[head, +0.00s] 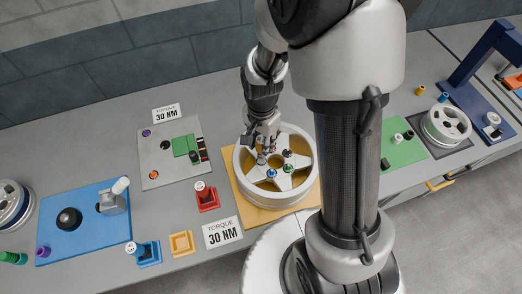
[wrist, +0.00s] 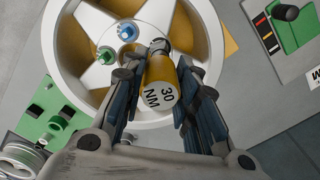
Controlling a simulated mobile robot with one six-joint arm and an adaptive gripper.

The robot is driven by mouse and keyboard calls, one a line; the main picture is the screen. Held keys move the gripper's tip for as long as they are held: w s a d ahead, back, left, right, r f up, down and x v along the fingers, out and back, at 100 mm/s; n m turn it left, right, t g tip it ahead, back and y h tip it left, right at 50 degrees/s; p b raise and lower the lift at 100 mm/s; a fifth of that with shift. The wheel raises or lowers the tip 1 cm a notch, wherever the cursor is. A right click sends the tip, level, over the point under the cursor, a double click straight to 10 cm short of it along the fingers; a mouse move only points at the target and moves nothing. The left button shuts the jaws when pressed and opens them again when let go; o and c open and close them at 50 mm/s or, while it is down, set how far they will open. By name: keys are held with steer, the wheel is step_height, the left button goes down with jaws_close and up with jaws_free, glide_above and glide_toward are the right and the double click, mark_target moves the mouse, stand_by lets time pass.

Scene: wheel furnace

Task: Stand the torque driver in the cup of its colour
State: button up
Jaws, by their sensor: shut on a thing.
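My gripper (head: 263,148) is over the white wheel (head: 308,160). In the wrist view my gripper (wrist: 160,100) is shut on the yellow torque driver (wrist: 158,71), whose white end reads 30 NM. The driver's narrow far end points at the wheel (wrist: 78,72); I cannot tell whether it touches. An empty-looking yellow cup (head: 181,243) stands on the table at the lower left. A red cup (head: 208,204) and a blue cup (head: 149,259) each hold a white-topped driver.
Coloured nuts, one blue (head: 271,173), sit on the wheel. A TORQUE 30 NM card (head: 222,232) lies right of the yellow cup. A grey panel (head: 160,172) and a blue board (head: 82,232) are to the left. Grey table shows between them.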

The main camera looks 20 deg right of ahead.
jaws_close()
steer(key=shift+r, duration=0.2)
steer(key=shift+r+p, duration=1.95)
steer(key=shift+r, duration=0.4)
